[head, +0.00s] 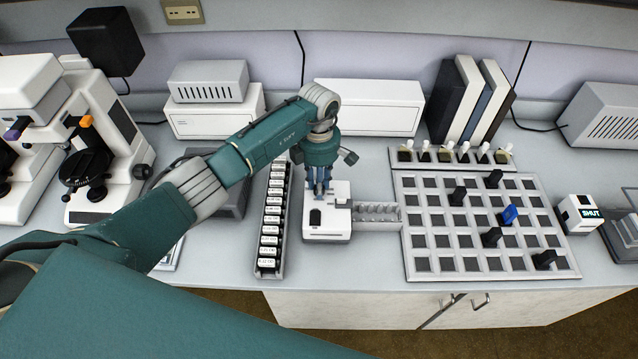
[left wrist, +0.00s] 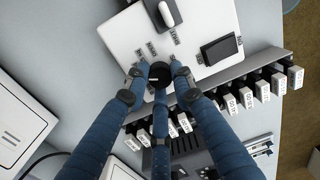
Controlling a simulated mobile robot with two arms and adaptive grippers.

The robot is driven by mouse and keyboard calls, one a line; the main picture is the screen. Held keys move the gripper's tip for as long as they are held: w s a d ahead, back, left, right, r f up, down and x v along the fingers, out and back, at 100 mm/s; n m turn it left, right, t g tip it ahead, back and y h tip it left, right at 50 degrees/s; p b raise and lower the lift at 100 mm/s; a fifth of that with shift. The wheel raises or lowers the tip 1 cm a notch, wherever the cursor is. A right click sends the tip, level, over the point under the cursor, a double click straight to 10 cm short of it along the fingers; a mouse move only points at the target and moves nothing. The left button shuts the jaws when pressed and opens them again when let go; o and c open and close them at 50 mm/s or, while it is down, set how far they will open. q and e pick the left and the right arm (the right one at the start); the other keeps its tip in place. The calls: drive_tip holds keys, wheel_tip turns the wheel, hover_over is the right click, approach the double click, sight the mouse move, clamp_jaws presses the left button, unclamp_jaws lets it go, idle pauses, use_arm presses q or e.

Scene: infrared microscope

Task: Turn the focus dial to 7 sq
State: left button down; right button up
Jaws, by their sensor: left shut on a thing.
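The white box-shaped instrument (head: 327,225) stands on the bench in the middle of the head view. In the left wrist view its white top (left wrist: 195,25) carries a round black dial (left wrist: 160,72) with small labels around it, too small to read. My left gripper (head: 320,190) points down at the instrument's back part. In the left wrist view its fingers (left wrist: 159,80) are shut around the black dial. In the head view the gripper hides the dial. My right gripper is in neither view.
A rack of labelled pieces (head: 271,220) stands close left of the instrument. A small empty-looking tray (head: 377,215) adjoins its right side. A white grid board (head: 430,240) with several black pieces and a blue one (head: 508,215) lies further right. Microscopes (head: 105,140) stand at the left.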

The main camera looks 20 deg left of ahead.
use_arm(q)
drive_tip(key=shift+a+f+n, duration=0.1)
drive_tip(key=shift+a+n, duration=0.05)
drive_tip(key=shift+n, duration=0.15)
drive_tip(key=shift+n+b, duration=0.9)
drive_tip(key=shift+n, duration=0.1)
drive_tip(key=n+b, duration=0.1)
drive_tip(key=n, duration=0.4)
drive_tip(key=shift+s+b, duration=0.1)
drive_tip(key=shift+b, duration=0.25)
drive_tip(key=n, duration=0.5)
drive_tip(key=shift+t+b, duration=0.3)
drive_tip(key=shift+b, duration=0.05)
drive_tip(key=n, duration=0.5)
drive_tip(key=shift+s, duration=0.1)
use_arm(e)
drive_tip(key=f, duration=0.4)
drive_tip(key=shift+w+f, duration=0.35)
use_arm(q)
drive_tip(key=shift+n, duration=0.3)
